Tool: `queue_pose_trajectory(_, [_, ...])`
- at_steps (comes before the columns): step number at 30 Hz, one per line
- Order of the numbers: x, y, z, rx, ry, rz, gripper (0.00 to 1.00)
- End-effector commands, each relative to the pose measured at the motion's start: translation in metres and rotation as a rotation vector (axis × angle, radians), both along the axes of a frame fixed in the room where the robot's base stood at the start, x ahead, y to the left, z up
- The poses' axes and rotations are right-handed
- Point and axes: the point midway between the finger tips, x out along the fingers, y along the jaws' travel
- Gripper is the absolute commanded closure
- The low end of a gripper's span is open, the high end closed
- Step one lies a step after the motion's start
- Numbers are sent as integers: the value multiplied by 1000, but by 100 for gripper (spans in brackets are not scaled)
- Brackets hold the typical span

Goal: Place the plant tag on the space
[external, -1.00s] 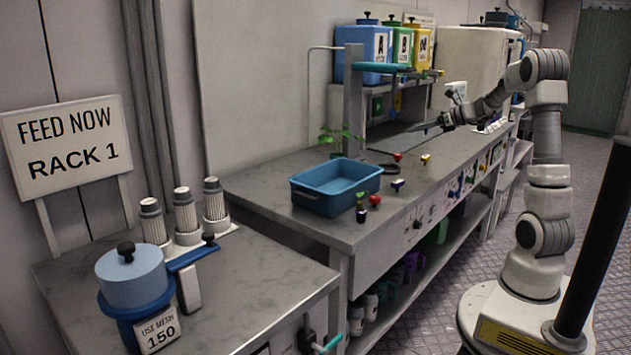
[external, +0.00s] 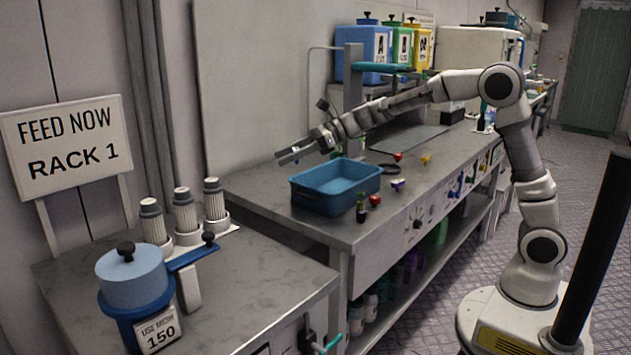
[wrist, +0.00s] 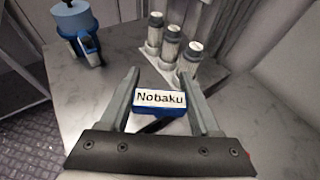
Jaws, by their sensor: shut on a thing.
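My gripper (external: 284,156) reaches out over the bench, above and just behind the blue tub's left end. In the wrist view its two fingers (wrist: 162,76) are spread on either side of the plant tag (wrist: 161,97). The tag has a white face reading "Nobaku", a blue body and a dark stem below. It is held between the fingers, off the surface, with its text upright in that view. I cannot make out the tag in the external view. No marked space for it is clear in either view.
The blue tub (external: 347,203) stands on the grey bench (external: 260,190), with small coloured items (external: 398,184) to its right. A gap separates the two tables.

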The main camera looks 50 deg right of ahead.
Motion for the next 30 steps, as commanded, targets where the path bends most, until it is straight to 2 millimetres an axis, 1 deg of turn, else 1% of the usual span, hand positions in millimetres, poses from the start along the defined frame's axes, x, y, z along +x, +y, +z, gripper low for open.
queue_pose_trajectory(1, [-8, 29, -1, 1, 0, 41, 88])
queue_pose_trajectory(3, [-17, 59, 0, 3, -2, 86, 88])
queue_pose_trajectory(6, [-30, 94, 0, 6, -1, 135, 88])
queue_pose_trajectory(9, [-41, 120, 0, 7, -1, 171, 88])
queue_pose_trajectory(15, [-61, 158, 2, 12, -3, 230, 88])
queue_pose_trajectory(17, [-66, 168, 2, 12, -2, 245, 88])
queue_pose_trajectory(18, [-65, 166, -7, 12, 3, 240, 88])
queue_pose_trajectory(23, [-65, 165, -33, 12, 4, 238, 88])
queue_pose_trajectory(24, [-65, 165, -43, 11, 5, 239, 88])
queue_pose_trajectory(27, [-65, 165, -61, 11, 3, 239, 88])
queue_pose_trajectory(30, [-65, 165, -85, 11, 4, 239, 88])
